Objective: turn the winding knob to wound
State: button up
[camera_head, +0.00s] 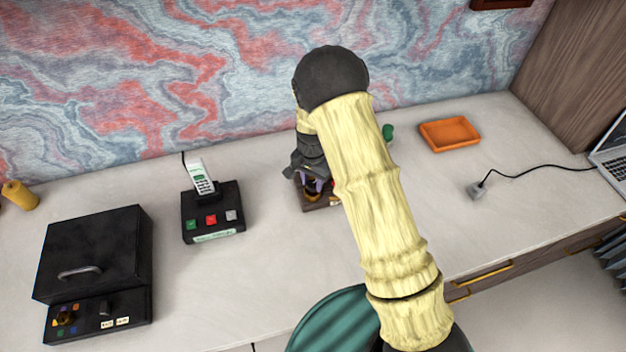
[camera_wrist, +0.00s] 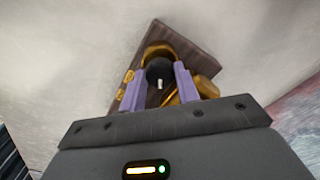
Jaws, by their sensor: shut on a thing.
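The winding knob (camera_wrist: 158,70) is a round dark knob with a pale mark, set on a brown wooden box (camera_wrist: 195,42) with gold-coloured parts around it. My gripper (camera_wrist: 168,72) has its two purple fingers on either side of the knob and is shut on it. In the head view my gripper (camera_head: 316,184) points down over the wooden box (camera_head: 311,203), and my arm hides most of the box. I cannot read any wound label in either view.
A cordless phone (camera_head: 202,180) stands on a black base with coloured buttons to the left. A black box with a handle (camera_head: 92,255) is at the far left. An orange tray (camera_head: 449,134), a plug with a black cable (camera_head: 477,190) and a laptop (camera_head: 612,155) are to the right.

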aim_at(314, 183)
jog(key=shift+w+r, duration=0.2)
jog(key=shift+w, duration=0.05)
jog(key=o, duration=0.9)
jog(key=shift+o, duration=0.3)
jog(key=shift+f, duration=0.15)
jog(key=shift+s, duration=0.1)
jog(key=shift+s, duration=0.1)
notch_tip(314, 183, up, 18)
jog(key=b, duration=0.1)
jog(key=shift+f+b, duration=0.25)
jog(key=shift+b, duration=0.1)
jog(key=shift+d, duration=0.15)
